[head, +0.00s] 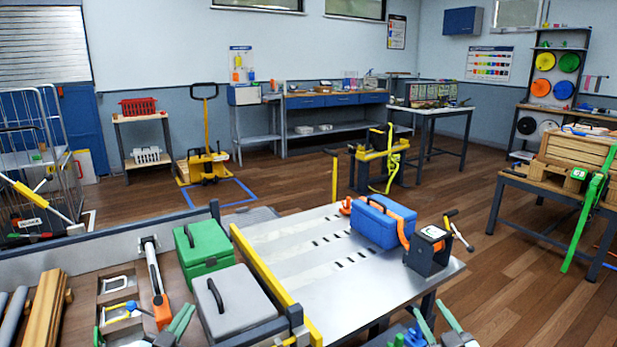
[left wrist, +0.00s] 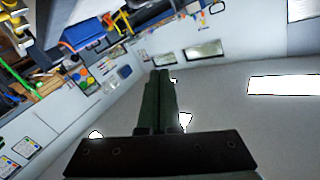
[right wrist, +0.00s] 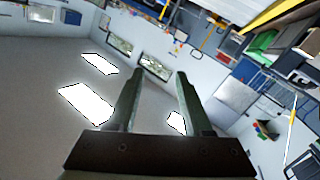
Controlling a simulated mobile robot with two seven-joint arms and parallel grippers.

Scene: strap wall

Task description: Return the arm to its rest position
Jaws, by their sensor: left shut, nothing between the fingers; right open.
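My left gripper (head: 182,320) is at the bottom of the head view, beside the orange-and-grey tool on the left. Its green fingers lie together with nothing between them in the left wrist view (left wrist: 162,75). My right gripper (head: 434,318) is at the bottom of the head view, in front of the metal table. Its two fingers stand apart and empty in the right wrist view (right wrist: 157,74). Both wrist cameras look across the room at walls and ceiling. Most of both arms is out of the head view.
A metal-topped table (head: 300,260) carries a blue box (head: 384,222) with an orange strap and a black device (head: 428,250). A green case (head: 203,247) and a grey case (head: 232,303) stand left of the yellow rail (head: 262,270). Wooden bars (head: 48,305) lie at the left. Open floor lies beyond.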

